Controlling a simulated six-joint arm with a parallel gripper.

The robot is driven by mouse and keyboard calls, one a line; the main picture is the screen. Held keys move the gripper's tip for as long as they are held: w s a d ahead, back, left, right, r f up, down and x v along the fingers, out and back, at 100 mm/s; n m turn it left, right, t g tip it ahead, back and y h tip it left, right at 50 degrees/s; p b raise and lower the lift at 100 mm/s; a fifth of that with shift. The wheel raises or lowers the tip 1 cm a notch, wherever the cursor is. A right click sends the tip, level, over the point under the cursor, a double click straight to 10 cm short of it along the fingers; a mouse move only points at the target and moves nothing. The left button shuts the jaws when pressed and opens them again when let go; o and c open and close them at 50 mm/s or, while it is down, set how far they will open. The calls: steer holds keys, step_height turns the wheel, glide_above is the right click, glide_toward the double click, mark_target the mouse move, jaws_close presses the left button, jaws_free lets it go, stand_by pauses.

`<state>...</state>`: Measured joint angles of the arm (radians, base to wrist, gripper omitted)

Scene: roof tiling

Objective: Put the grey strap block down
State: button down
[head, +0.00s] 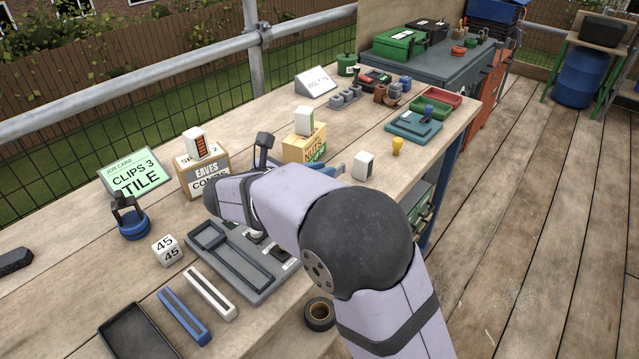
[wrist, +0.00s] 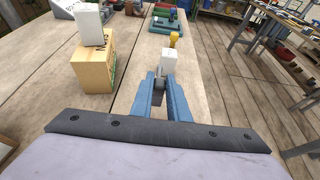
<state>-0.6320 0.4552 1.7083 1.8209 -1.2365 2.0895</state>
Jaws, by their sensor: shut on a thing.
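My gripper (wrist: 160,92) has blue fingers and is shut on a small dark grey piece, the grey strap block (wrist: 160,84), at its fingertips. Only a little of the block shows in the wrist view. In the head view my arm hides most of the gripper, and only a bit of blue finger (head: 327,171) shows beside the nuts box. I cannot tell whether the block touches the bench (head: 450,115). A white block (wrist: 168,60) stands just beyond the fingertips; it also shows in the head view (head: 363,165).
The nuts box (wrist: 92,68) with a white block (wrist: 90,24) on top stands left of my gripper. A yellow piece (head: 397,146) is beyond. A grey tray (head: 265,285) lies under my arm, with a tape roll (head: 319,314) nearby. Bare bench lies around the white block.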

steer(key=shift+f, duration=1.85)
steer(key=shift+f, duration=0.1)
steer(key=c, duration=1.7)
jaws_free()
steer(key=shift+r, duration=0.2)
steer(key=b+v, duration=0.1)
steer(key=v, duration=1.1)
